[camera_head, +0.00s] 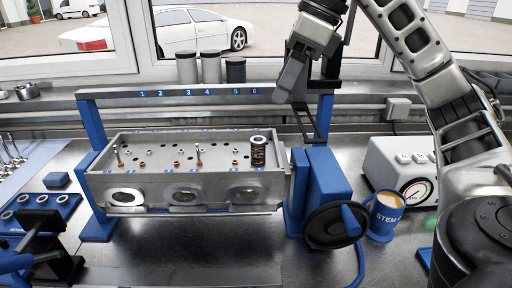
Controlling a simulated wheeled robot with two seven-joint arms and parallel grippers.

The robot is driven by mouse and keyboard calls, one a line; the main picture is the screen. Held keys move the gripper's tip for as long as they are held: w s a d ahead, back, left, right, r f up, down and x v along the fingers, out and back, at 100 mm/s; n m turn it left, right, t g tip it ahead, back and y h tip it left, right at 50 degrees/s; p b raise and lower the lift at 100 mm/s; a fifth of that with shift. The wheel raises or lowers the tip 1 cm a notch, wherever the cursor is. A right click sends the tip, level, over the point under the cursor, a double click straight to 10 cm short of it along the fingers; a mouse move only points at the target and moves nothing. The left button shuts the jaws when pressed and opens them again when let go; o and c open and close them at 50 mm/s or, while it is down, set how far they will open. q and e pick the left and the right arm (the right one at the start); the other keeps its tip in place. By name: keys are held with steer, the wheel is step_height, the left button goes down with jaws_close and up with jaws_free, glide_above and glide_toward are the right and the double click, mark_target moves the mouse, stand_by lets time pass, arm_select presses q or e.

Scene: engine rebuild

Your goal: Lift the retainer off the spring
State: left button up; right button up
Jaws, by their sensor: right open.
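A dark coil spring (258,156) stands upright on the grey cylinder head (185,188), at its right end. The retainer (259,138) appears as a pale ring on top of the spring; its detail is too small to tell. My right gripper (313,138) hangs from the upper right, to the right of the spring and above the blue stand's right side. Its jaws are open and empty, and it is apart from the spring. Dark parts at the lower left edge may be my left gripper (45,250); its jaws cannot be made out.
A blue frame with a numbered bar (190,94) spans behind the head. A blue block with a black wheel (331,226) stands to the right. A mug (384,216) and a gauge box (397,163) are further right. Slim valves stand in the head's left and middle.

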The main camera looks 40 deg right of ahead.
glide_above(263, 142)
steer(key=d, duration=0.2)
step_height(263, 142, down, 4)
steer(key=f, duration=0.1)
steer(key=shift+s+x, duration=0.2)
steer(key=shift+x, duration=1)
steer(key=shift+s+x, duration=0.2)
steer(key=shift+x, duration=1.05)
steer(key=shift+a, duration=0.1)
steer(key=c, duration=1)
